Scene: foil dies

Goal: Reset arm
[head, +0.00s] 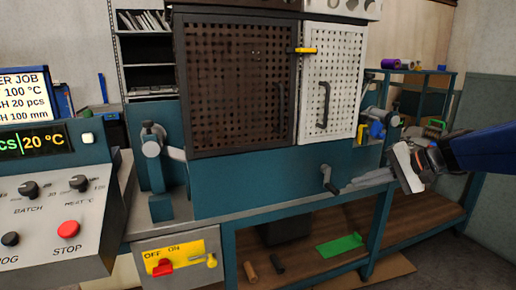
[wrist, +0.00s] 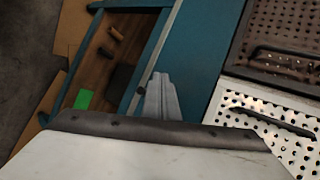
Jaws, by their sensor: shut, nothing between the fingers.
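My gripper (head: 358,182) is at the right in the head view, its grey fingers pointing left in front of the teal machine (head: 250,185). The fingers are shut with nothing between them. In the wrist view the shut gripper (wrist: 160,80) shows at the middle, beyond a white plate with a dark edge. A black crank handle (head: 329,180) on the machine front is just left of the fingertips in the head view. I cannot tell how far apart they are in depth.
The machine has a dark perforated door (head: 238,90) and a white perforated door (head: 331,85). A control panel (head: 50,210) stands at the left, and a yellow switch plate (head: 180,257) is below. The lower shelf (head: 300,255) holds a green piece (head: 340,245) and small cylinders.

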